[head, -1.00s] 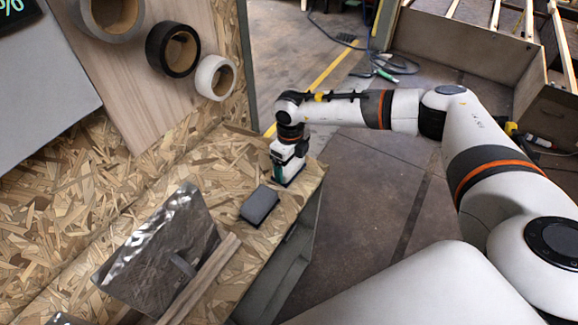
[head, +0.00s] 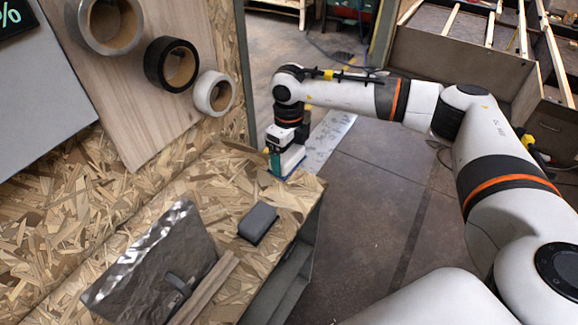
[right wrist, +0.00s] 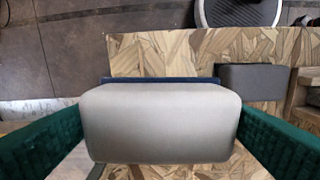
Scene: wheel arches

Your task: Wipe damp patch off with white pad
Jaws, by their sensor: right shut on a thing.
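My right gripper (head: 284,158) is at the far end of the chipboard bench top (head: 215,180). It is shut on the white pad (right wrist: 160,122), a pale rounded block with a blue edge, held between green fingers in the right wrist view. In the head view the white pad (head: 291,160) is low over the board near its far edge; I cannot tell whether it touches. I cannot make out a damp patch; the pad may hide part of the surface. My left gripper is not in view.
A dark grey block (head: 258,222) lies on the bench nearer me. A crumpled silvery sheet (head: 150,265) and wooden strips (head: 205,288) are in front of it. Tape rolls (head: 172,64) hang on the board at left. The bench drops off at right to open floor.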

